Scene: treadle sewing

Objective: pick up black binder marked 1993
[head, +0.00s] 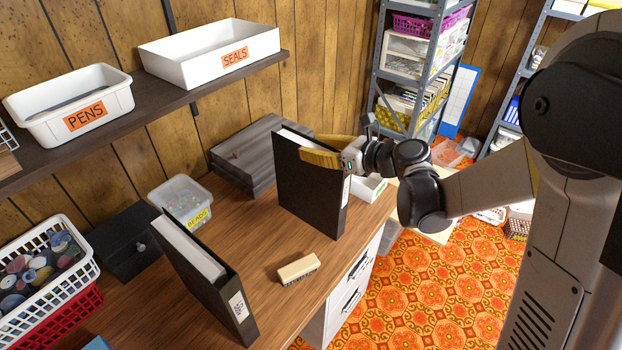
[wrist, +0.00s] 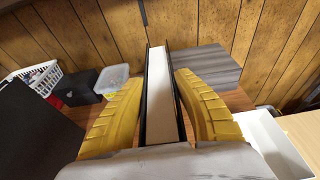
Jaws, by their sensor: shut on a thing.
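A black binder (head: 305,192) stands upright at the right part of the wooden desk. My gripper (head: 322,155) is shut on its upper part, with one yellow finger on each side, as the wrist view shows. In that view the binder (wrist: 160,95) runs between the fingers (wrist: 158,90), its pale pages between dark covers. A white label shows on its spine, but I cannot read it. I cannot tell whether its base touches the desk. A second black binder (head: 196,270) stands at the front left of the desk, with a white label too small to read surely.
A wooden block-like brush (head: 299,269) lies between the binders. A clear beads tub (head: 183,200), a black box (head: 127,241) and a grey box (head: 240,158) stand behind. A white basket (head: 40,265) is at the left. A shelf (head: 190,95) with white bins overhangs the back.

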